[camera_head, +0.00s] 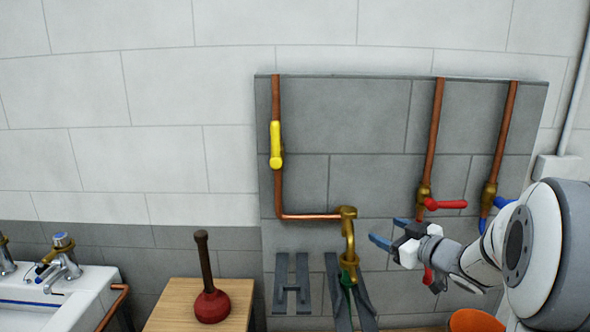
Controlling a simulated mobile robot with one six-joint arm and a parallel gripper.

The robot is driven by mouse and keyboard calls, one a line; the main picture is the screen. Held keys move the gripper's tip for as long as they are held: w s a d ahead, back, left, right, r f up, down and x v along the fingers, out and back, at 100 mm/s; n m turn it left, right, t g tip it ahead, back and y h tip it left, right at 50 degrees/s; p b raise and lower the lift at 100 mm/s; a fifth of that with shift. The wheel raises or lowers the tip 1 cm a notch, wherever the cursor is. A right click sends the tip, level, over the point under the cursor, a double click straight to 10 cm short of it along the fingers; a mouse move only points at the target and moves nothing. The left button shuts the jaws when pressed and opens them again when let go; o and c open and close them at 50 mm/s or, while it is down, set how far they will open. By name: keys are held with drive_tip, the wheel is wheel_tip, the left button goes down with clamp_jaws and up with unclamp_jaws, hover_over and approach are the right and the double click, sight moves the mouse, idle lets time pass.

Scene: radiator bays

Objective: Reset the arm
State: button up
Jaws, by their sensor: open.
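My arm reaches in from the right edge. My gripper (389,232) is open and empty, its two blue-tipped fingers apart and pointing left. It appears in front of the grey tiled panel (340,110), right of the brass tap (348,232) and below left of the red-handled valve (445,204). I cannot judge its distance from the panel. A blue-handled valve (503,202) is partly hidden behind my arm. A yellow-handled valve (276,145) sits on the left copper pipe, its handle in line with the pipe.
A red plunger (212,304) stands upright on a wooden surface (170,310). A white sink (80,305) with taps is at left. An orange container (475,320) is at bottom right, partly cut off. Open space lies before the left wall.

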drive_tip(key=s+d+f+m+g+h, duration=0.15)
drive_tip(key=s+m+g+h, duration=0.25)
drive_tip(key=s+m+h, duration=0.45)
drive_tip(key=s+a+f+g, duration=0.3)
drive_tip(key=s+a, duration=0.1)
drive_tip(key=s, duration=0.6)
drive_tip(key=s+a+f+g, duration=0.3)
drive_tip(key=s+a+g, duration=0.1)
drive_tip(key=s, duration=0.6)
drive_tip(key=shift+s+a+g+y, duration=0.3)
drive_tip(key=shift+a+y, duration=0.15)
drive_tip(key=shift+a, duration=0.05)
idle(1.2)
